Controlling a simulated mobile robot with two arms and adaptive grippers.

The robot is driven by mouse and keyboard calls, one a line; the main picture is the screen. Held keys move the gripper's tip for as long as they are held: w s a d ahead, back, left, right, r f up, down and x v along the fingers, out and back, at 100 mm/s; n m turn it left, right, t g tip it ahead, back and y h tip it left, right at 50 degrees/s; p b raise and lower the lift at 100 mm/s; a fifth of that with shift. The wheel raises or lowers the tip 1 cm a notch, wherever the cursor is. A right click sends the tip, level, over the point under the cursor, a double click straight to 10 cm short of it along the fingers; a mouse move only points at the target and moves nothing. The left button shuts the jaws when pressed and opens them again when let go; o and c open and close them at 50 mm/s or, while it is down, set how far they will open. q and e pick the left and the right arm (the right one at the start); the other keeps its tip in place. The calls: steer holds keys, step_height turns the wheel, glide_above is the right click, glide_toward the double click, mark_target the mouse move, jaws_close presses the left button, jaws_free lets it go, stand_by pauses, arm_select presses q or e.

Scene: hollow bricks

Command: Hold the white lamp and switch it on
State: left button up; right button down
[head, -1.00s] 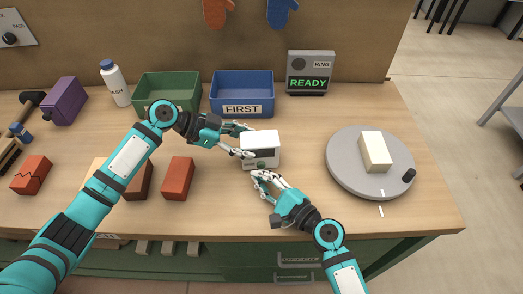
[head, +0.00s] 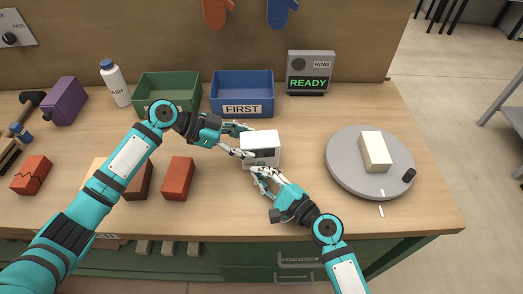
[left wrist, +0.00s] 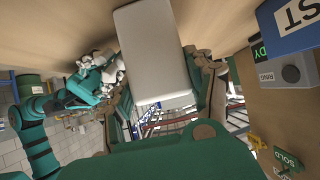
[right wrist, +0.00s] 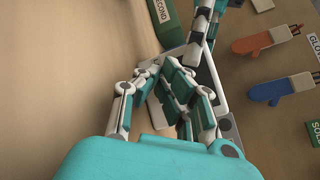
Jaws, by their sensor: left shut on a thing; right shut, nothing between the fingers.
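The white lamp (head: 260,139) is a small white box with a darker front, upright on the table near its middle. My left gripper (head: 243,139) is shut on it from the left, fingers at its back and front sides. In the left wrist view the lamp (left wrist: 150,50) shows as a pale block between the fingers. My right gripper (head: 257,172) is shut and empty, fingertips close to the lower front of the lamp. Whether they touch it I cannot tell. In the right wrist view my fingers partly cover the lamp. I cannot make out a switch or any glow.
A grey turntable (head: 345,175) with a cream block (head: 375,152) is to the right. A blue bin (head: 242,88), a green bin (head: 180,82) and a READY panel (head: 310,72) stand behind. Red bricks (head: 178,178) lie left, near my left arm. Table between lamp and turntable is clear.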

mark_target(264, 208)
stand_by(0.3)
steer(key=shift+s, duration=0.6)
steer(key=shift+s+d, duration=0.2)
steer(key=shift+s, duration=1.3)
steer(key=shift+s+d, duration=0.15)
steer(key=shift+s, duration=1.35)
arm_select(q)
steer(key=o, duration=1.1)
steer(key=shift+a, duration=0.1)
